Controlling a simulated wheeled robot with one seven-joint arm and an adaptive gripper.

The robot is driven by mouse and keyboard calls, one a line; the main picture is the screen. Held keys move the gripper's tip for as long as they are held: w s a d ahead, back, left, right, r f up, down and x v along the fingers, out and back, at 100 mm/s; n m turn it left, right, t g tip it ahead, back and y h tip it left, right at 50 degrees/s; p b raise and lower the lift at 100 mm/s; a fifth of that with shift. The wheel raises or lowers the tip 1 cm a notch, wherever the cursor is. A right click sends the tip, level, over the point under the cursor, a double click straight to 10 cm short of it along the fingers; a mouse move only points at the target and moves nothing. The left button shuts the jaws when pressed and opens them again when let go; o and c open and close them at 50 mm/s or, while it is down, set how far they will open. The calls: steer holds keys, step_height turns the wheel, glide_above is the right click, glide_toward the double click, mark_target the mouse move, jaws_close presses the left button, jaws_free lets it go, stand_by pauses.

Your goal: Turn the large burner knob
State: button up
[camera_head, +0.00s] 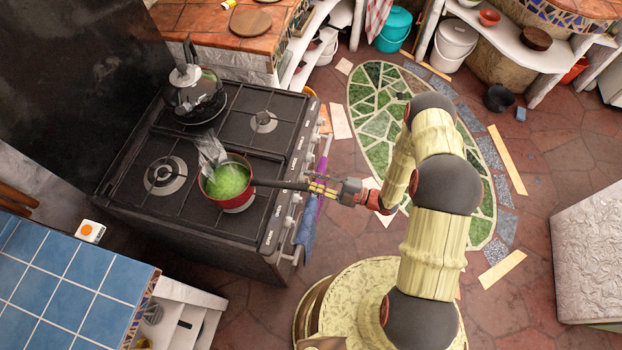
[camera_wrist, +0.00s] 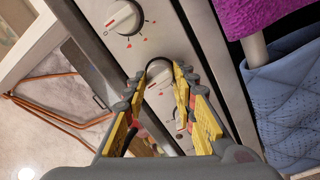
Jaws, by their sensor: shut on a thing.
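The stove (camera_head: 262,235) has a row of pale knobs along its front edge. My gripper (camera_head: 313,187) reaches that edge from the right in the head view. In the wrist view my gripper (camera_wrist: 167,73) has its yellow fingers on both sides of a pale knob (camera_wrist: 161,76) with a dark curved rim, and is shut on it. The fingers partly hide this knob. Another white knob (camera_wrist: 123,17) with red marks around it is free, further up the panel. I cannot tell from the markings which burner the held knob serves.
A red pot (camera_head: 236,205) with green contents sits on the stove, its dark handle (camera_head: 280,184) pointing toward my gripper. A kettle (camera_head: 193,92) stands at the back. Blue cloth (camera_wrist: 295,110) and purple cloth (camera_wrist: 275,14) hang beside the panel.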

steer(key=shift+f+m, duration=0.1)
steer(key=shift+m, duration=0.6)
steer(key=o, duration=1.1)
steer(key=v, duration=1.2)
